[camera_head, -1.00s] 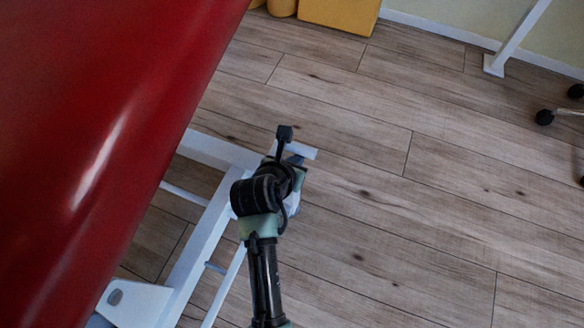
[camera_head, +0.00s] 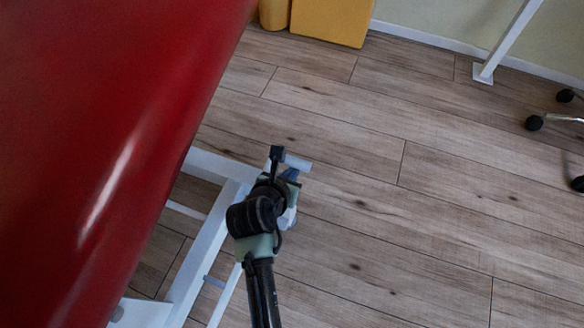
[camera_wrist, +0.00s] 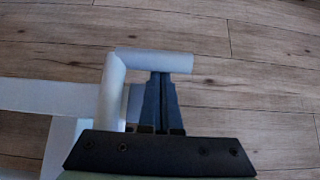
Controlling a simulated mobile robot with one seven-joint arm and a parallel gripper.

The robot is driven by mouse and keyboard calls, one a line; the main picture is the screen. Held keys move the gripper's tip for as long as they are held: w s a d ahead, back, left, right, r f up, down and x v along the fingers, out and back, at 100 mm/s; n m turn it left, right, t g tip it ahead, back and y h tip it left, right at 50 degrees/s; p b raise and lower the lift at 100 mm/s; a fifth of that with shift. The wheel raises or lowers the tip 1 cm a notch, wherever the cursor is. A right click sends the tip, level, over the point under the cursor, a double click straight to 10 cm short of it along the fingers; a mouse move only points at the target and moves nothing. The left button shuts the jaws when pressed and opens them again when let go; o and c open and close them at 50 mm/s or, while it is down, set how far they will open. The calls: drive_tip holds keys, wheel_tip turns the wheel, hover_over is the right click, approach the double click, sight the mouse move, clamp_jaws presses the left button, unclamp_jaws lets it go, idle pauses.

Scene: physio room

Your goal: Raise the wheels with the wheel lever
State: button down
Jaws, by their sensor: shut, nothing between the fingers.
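The wheel lever is a pale grey-white bar with a short crosswise handle (camera_wrist: 155,62), near the end of the treatment table's white frame (camera_wrist: 45,96). In the head view the lever's handle (camera_head: 298,163) shows just beyond my wrist. My gripper (camera_wrist: 162,78) is shut and empty, with its dark fingertips at the near edge of the handle in the wrist view. I cannot tell whether they touch it. In the head view my gripper (camera_head: 291,175) is partly hidden by my own wrist. The lever's lower part and the wheels are hidden.
The red padded table top (camera_head: 90,130) fills the left of the head view above the white frame (camera_head: 200,255). A yellow box (camera_head: 330,20) stands at the back. A white stand foot (camera_head: 483,73) and black castors (camera_head: 534,123) are at the right. The wooden floor between is clear.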

drive_tip(key=shift+r+p, duration=0.3)
drive_tip(key=shift+r, duration=0.1)
drive_tip(key=shift+s+r+t+p, duration=0.15)
drive_tip(key=shift+r+t+p, duration=0.15)
drive_tip(key=shift+r+p, duration=0.25)
drive_tip(key=shift+s+a+r+t+h+p, duration=0.3)
drive_tip(key=shift+s+r+t+p, duration=0.25)
drive_tip(key=shift+p, duration=0.55)
drive_tip(key=s+a+r+t+p, duration=0.2)
drive_tip(key=s+r+p, duration=0.2)
drive_tip(key=s+p, duration=0.2)
drive_tip(key=shift+s+r+h+p, duration=0.25)
drive_tip(key=shift+s+h+p, duration=0.1)
drive_tip(key=shift+p, duration=0.65)
drive_tip(key=shift+s, duration=0.1)
